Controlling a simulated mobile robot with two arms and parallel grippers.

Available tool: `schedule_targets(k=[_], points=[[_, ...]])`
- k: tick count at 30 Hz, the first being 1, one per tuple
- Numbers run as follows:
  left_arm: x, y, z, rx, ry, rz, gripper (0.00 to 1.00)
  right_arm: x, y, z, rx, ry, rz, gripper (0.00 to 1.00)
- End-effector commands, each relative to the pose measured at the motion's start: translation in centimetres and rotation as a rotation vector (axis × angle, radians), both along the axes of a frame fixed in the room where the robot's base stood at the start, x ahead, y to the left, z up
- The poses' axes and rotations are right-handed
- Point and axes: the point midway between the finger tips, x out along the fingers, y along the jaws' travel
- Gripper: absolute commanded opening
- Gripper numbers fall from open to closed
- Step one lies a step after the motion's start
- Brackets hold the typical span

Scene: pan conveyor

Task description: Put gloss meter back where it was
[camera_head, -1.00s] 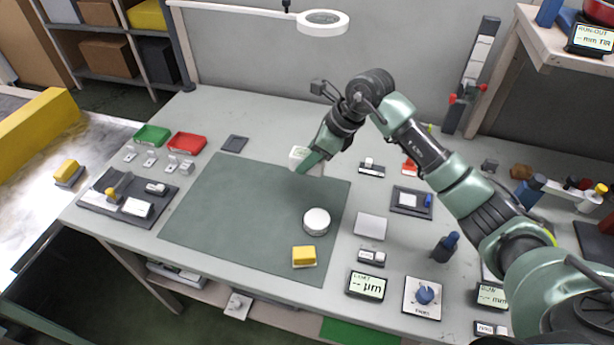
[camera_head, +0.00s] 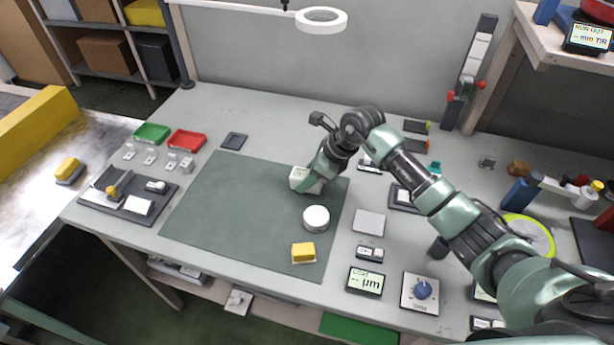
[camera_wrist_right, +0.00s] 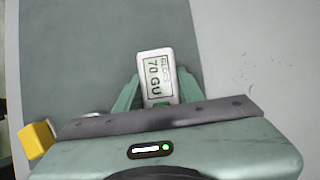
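The gloss meter (camera_head: 302,178) is a small white block with a display, at the right rear part of the green mat (camera_head: 215,215). In the right wrist view the gloss meter (camera_wrist_right: 156,68) shows its readout, "70 GU". My right gripper (camera_head: 308,186) has its green fingers on both sides of it and is shut on it. I cannot tell whether the meter touches the mat. My left gripper is not in view.
A white round puck (camera_head: 316,217) and a yellow block (camera_head: 303,252) stand on the mat near the gripper. A bare grey plate (camera_head: 369,222) lies right of the mat. A small dark pad (camera_head: 234,141) lies behind it. The mat's left part is clear.

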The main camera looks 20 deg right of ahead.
Motion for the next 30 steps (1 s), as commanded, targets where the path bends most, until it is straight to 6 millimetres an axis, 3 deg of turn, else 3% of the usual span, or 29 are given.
schedule_targets(k=[1,2,15,30], points=[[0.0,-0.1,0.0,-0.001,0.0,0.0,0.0,0.0,0.0,0.0,0.0,0.0,0.0,0.52],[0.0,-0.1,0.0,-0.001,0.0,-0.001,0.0,0.0,0.0,0.0,0.0,0.0,0.0,0.6],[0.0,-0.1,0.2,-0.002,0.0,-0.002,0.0,-0.1,-0.3,0.7,0.0,-0.002,-0.001,0.6],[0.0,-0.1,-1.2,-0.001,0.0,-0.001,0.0,-2.8,-4.3,9.1,-0.002,-0.003,-0.001,0.6]])
